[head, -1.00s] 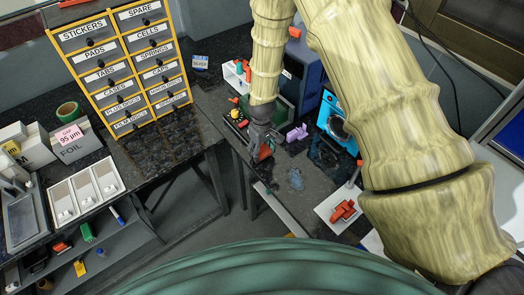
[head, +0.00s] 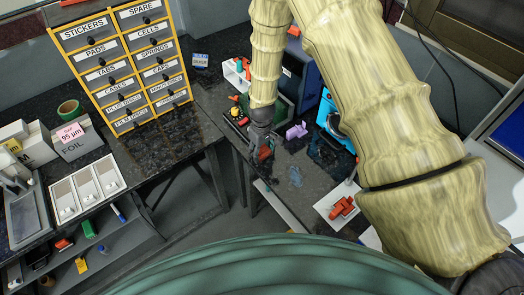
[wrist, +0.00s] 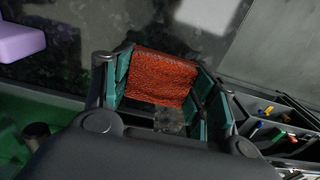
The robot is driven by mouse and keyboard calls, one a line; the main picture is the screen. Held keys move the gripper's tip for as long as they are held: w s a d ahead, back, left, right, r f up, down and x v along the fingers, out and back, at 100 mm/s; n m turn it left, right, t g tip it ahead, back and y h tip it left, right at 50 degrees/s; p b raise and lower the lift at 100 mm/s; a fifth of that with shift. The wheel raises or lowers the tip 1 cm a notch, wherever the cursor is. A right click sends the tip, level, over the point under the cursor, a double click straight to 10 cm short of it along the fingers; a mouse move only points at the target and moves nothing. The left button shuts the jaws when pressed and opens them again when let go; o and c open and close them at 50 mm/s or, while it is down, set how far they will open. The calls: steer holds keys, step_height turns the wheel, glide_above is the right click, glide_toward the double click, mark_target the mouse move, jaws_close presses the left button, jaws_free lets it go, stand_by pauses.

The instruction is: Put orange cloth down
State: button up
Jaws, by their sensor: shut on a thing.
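The orange cloth (wrist: 160,78) is a textured, reddish-orange folded piece between the two fingers of my gripper (wrist: 162,98) in the wrist view. My gripper is shut on it, with a finger on each side. In the head view, my gripper (head: 262,148) hangs over the dark worktop, near its front edge, and a bit of the orange cloth (head: 266,152) shows at the fingertips. I cannot tell whether the cloth touches the worktop (head: 290,200).
A purple block (head: 296,131) stands right of my gripper, also seen in the wrist view (wrist: 18,40). A blue device (head: 335,122) is further right. A white sheet (head: 330,208) with an orange-red part (head: 342,207) lies at the front right. A labelled drawer cabinet (head: 125,70) stands left.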

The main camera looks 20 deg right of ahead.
mark_target(262, 151)
steer(key=shift+s+f, duration=0.35)
steer(key=shift+f, duration=0.15)
steer(key=o, duration=1)
steer(key=shift+f, duration=0.1)
steer(key=shift+o, duration=0.8)
steer(key=shift+w+f, duration=0.2)
steer(key=shift+r, duration=0.15)
steer(key=shift+w+r, duration=0.1)
steer(key=shift+r, duration=0.05)
steer(key=shift+w+r+p, duration=0.1)
steer(key=shift+r+p, duration=0.35)
steer(key=shift+r, duration=0.3)
step_height(262, 151, up, 12)
steer(key=b, duration=0.4)
steer(key=shift+f+b, duration=0.15)
steer(key=shift+b, duration=0.15)
